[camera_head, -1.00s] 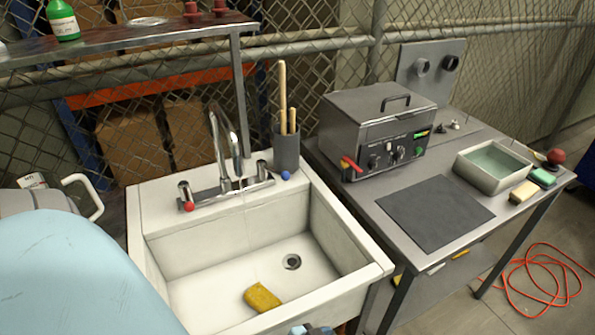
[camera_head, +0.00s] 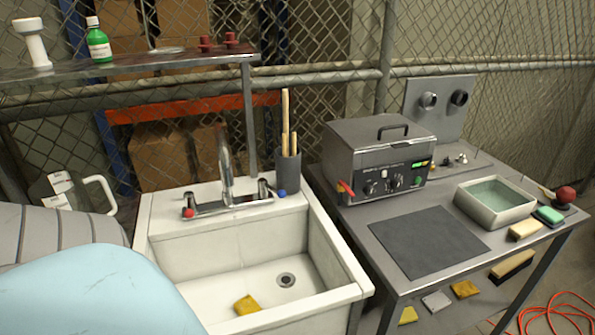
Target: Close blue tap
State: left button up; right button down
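The blue tap (camera_head: 281,192) is a small blue knob at the right end of the chrome faucet (camera_head: 226,185), on the back ledge of the white sink (camera_head: 155,222). The red tap (camera_head: 188,213) is at the faucet's left end. I cannot tell from the knob whether the blue tap is open or shut. A faint thin line below the spout may be water; it is too faint to be sure. Neither of my grippers is in view. A large light blue rounded part fills the lower left and covers part of the sink's left side.
A grey cup (camera_head: 287,172) with wooden-handled tools stands close behind the blue tap. A yellow sponge (camera_head: 247,305) lies in the basin. Right of the sink, a metal table holds a grey machine (camera_head: 378,160), a dark mat (camera_head: 428,242) and a water-filled tray (camera_head: 495,203).

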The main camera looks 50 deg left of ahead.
aim_at(262, 182)
jog(key=l+u, duration=0.1)
jog(key=u, duration=0.8)
jog(key=l+u, duration=0.15)
jog(key=u, duration=0.3)
